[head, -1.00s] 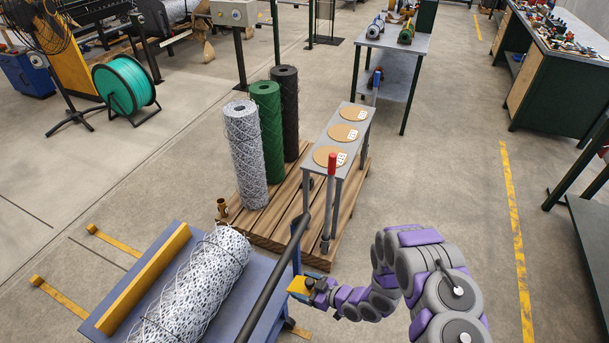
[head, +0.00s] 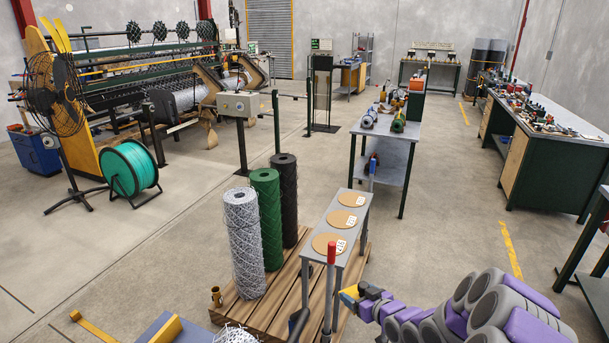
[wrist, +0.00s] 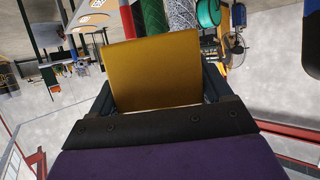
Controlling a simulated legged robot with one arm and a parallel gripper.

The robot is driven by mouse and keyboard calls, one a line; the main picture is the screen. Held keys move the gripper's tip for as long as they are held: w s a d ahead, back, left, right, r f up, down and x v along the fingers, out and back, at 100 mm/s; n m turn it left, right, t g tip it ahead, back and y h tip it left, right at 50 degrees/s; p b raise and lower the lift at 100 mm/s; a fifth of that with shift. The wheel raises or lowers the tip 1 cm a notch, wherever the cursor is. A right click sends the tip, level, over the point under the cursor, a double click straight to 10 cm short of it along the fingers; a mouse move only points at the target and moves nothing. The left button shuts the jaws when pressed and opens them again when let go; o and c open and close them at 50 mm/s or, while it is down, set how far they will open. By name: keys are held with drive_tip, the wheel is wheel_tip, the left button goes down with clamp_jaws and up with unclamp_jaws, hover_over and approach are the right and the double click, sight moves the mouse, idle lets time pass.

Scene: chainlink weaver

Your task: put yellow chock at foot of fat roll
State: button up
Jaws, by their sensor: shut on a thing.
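My gripper (head: 359,295) is shut on the yellow chock (head: 349,292), holding it in the air just right of the red-topped lever in the head view. The chock fills the middle of the wrist view (wrist: 155,70), between the two dark fingers. Three upright rolls stand on the pallet: silver (head: 245,245), green (head: 266,220) and black (head: 284,200). I cannot tell for certain which one is the fat roll.
The red-topped lever (head: 331,285) stands close left of my gripper. A narrow grey stand with tan discs (head: 341,221) is behind it on the wooden pallet (head: 258,312).

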drive_tip(key=shift+m+t+h, duration=0.3)
drive_tip(key=shift+m+h, duration=0.4)
drive_tip(key=shift+h, duration=0.1)
drive_tip(key=r, duration=1.1)
drive_tip(key=shift+s+d+r, duration=0.15)
drive_tip(key=shift+d+r, duration=0.1)
drive_tip(key=shift+d, duration=0.15)
drive_tip(key=s+a+r, duration=0.1)
drive_tip(key=s+r, duration=0.1)
drive_tip(key=r, duration=0.4)
drive_tip(key=s+a+r, duration=0.2)
drive_tip(key=r, duration=0.4)
drive_tip(key=m+h, duration=0.4)
hover_over(352, 295)
drive_tip(key=shift+t, duration=0.3)
wheel_tip(352, 295, down, 13)
drive_tip(key=shift+w+a+r, duration=0.1)
drive_tip(key=shift+d+f, duration=0.2)
drive_tip(key=shift+d, duration=0.05)
drive_tip(key=shift+a, duration=0.1)
